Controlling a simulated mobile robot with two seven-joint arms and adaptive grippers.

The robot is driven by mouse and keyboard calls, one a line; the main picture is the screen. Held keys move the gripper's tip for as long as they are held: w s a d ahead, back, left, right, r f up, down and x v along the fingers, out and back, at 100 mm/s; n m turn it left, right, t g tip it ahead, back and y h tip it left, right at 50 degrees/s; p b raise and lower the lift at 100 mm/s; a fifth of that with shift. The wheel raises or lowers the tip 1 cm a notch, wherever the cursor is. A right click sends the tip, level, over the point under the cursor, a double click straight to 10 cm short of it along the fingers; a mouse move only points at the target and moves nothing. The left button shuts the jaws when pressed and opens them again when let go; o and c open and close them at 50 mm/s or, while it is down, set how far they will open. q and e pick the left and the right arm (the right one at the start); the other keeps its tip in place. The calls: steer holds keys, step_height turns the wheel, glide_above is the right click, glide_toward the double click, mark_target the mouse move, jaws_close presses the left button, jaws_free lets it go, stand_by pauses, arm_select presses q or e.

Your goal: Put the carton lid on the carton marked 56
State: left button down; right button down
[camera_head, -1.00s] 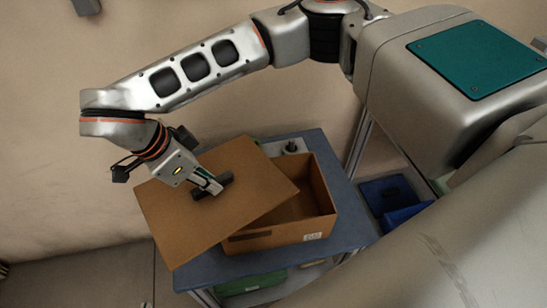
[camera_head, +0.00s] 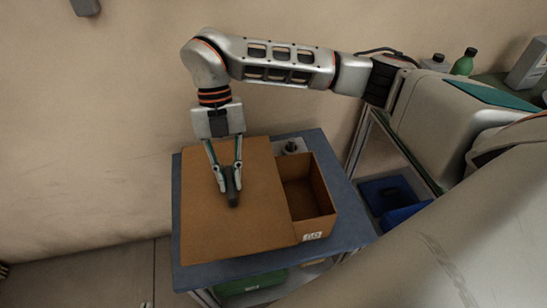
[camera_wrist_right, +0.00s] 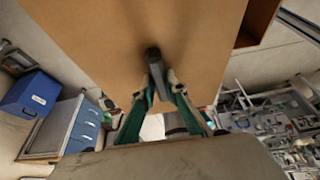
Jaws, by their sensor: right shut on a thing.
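The carton lid (camera_head: 212,231) is a flat brown panel with a dark bar handle (camera_head: 233,199). My right gripper (camera_head: 230,188) is shut on that handle, and its fingers also show at the handle in the right wrist view (camera_wrist_right: 160,85). The open brown carton (camera_head: 321,202) stands on the blue table top with a small white label (camera_head: 313,236) whose number I cannot read surely. The lid overlaps the carton's left part and sticks out to the left; the right part is open. I cannot tell whether lid and carton touch. My left gripper is not in view.
The blue table top (camera_head: 345,225) has a free strip right of the carton. A small grey item with a dark knob (camera_head: 291,147) stands behind the carton. Blue bins (camera_head: 385,192) are at the right. A green bottle (camera_head: 465,62) stands at the upper right.

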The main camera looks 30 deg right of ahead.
mark_target(269, 167)
steer(key=shift+d+f+m+y, duration=0.1)
steer(key=shift+d+m+y, duration=0.3)
steer(key=shift+m, duration=0.5)
steer(key=d+m+t, duration=0.1)
steer(key=d+m, duration=0.2)
steer(key=m, duration=0.1)
steer(key=d+m+t+y, duration=0.1)
steer(key=d+m+t, duration=0.1)
steer(key=m, duration=0.3)
steer(key=d+m+t+y, duration=0.1)
steer(key=d+m, duration=0.2)
steer(key=m, duration=0.1)
steer(key=shift+w+d+f+m+t, duration=0.25)
steer(key=shift+d+f+m+t, duration=0.1)
steer(key=shift+m+t, duration=0.05)
steer(key=shift+d+m+t, duration=0.5)
steer(key=shift+d+m, duration=0.4)
steer(key=shift+m, duration=0.3)
steer(key=shift+f+b, duration=2.3)
steer(key=shift+f, duration=1)
steer(key=shift+w+f, duration=0.1)
steer(key=shift+f, duration=0.25)
steer(key=c, duration=1.9)
jaws_free()
